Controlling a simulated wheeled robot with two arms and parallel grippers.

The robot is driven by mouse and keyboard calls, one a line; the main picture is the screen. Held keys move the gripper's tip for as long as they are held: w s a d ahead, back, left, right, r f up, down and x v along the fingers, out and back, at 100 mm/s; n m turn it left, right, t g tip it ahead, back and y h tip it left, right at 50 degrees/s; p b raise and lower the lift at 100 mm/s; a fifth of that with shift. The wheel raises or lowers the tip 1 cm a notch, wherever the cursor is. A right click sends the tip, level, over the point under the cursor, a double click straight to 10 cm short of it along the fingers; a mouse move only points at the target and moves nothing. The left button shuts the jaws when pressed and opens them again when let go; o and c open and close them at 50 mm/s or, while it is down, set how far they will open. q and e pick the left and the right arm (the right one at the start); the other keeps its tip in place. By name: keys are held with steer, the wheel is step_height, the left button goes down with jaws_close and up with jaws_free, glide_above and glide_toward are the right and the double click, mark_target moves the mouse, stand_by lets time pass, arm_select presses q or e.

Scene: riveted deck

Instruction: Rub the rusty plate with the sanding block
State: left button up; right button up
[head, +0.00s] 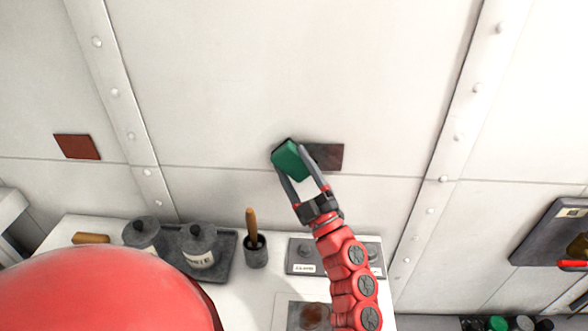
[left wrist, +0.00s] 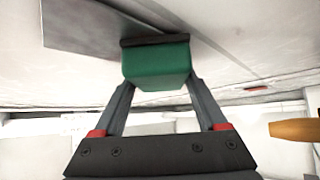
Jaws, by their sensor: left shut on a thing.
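My left gripper (head: 291,163) is raised to the wall and shut on the green sanding block (head: 289,155). In the left wrist view, the block (left wrist: 157,65) sits between the two fingers, its dark pad turned to the wall. A dark grey-brown plate (head: 328,156) is on the wall right behind and beside the block, which hides its left part. In the left wrist view this plate (left wrist: 85,30) looks grey, and the pad is at or very near its face; I cannot tell if they touch. A red-brown rusty plate (head: 77,146) is farther left on the wall. My right gripper is not in view.
Below is a white counter (head: 255,285) with a dark tray (head: 222,262) of lidded jars, a cup (head: 256,255) with a wooden handle, and a grey panel (head: 305,256). Riveted strips (head: 116,95) run down the wall. The wall between the plates is clear.

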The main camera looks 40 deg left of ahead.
arm_select(q)
steer(key=shift+w, duration=0.1)
steer(key=w+d, duration=0.2)
steer(key=d, duration=0.1)
steer(key=shift+d, duration=0.15)
steer(key=shift+s+a+b, duration=0.2)
steer(key=shift+s+a, duration=0.35)
steer(key=shift+a, duration=0.3)
steer(key=shift+s+a+b, duration=0.2)
steer(key=shift+s+a, duration=0.3)
steer(key=shift+a, duration=0.35)
steer(key=shift+r, duration=0.1)
steer(key=shift+s+d+p, duration=0.4)
steer(key=shift+s+p, duration=0.25)
steer(key=shift+s+d+p, duration=0.45)
steer(key=shift+s+d, duration=0.1)
steer(key=shift+s, duration=0.35)
steer(key=shift+s+d+p, duration=0.4)
steer(key=shift+s+d, duration=0.15)
steer(key=shift+s, duration=0.35)
